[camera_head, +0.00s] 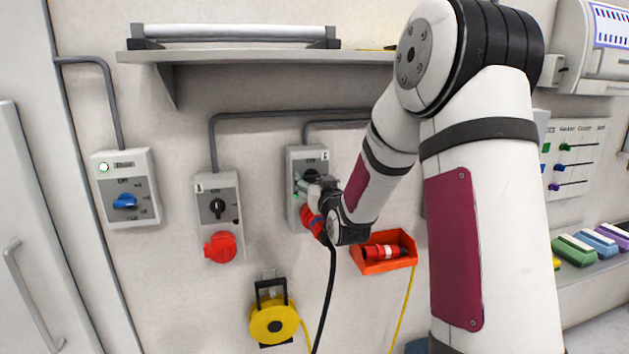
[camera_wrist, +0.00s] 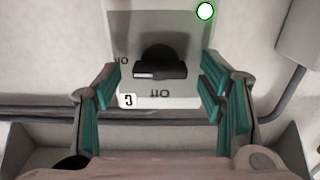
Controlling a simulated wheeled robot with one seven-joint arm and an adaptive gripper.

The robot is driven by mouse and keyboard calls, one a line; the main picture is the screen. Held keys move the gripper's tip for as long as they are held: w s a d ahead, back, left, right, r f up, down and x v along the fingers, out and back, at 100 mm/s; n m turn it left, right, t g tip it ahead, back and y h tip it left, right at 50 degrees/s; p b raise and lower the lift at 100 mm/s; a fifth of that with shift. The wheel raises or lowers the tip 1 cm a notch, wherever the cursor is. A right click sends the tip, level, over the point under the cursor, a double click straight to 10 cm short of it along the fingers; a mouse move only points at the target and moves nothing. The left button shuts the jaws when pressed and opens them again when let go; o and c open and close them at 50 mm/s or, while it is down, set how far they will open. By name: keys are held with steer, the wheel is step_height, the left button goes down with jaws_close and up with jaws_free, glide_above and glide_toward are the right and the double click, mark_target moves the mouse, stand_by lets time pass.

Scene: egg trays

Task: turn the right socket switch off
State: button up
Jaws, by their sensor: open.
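The right socket box (camera_head: 307,154) is on the wall, partly hidden by my gripper (camera_head: 316,189) in the head view. In the wrist view, which is upside down, its black switch knob (camera_wrist: 160,65) lies crosswise. The knob's white mark is at its left end, beside a small label that seems to read ON. An OFF label (camera_wrist: 160,93) stands below the knob. A lamp (camera_wrist: 205,11) on the box looks lit white with a green rim. My gripper (camera_wrist: 165,95) is open, its teal-padded fingers on either side of the knob, apart from it. A red plug (camera_head: 311,220) is at the box's bottom.
The middle socket box (camera_head: 227,189) with a red cap (camera_head: 220,247) and a box with a blue knob (camera_head: 125,201) are to the left. A shelf (camera_head: 215,56) is above. An orange bin (camera_head: 384,267) and a black cable (camera_head: 327,290) are below.

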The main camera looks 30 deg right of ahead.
steer(key=shift+w+d, duration=0.15)
steer(key=shift+w, duration=0.35)
steer(key=c, duration=1.2)
steer(key=shift+o, duration=0.2)
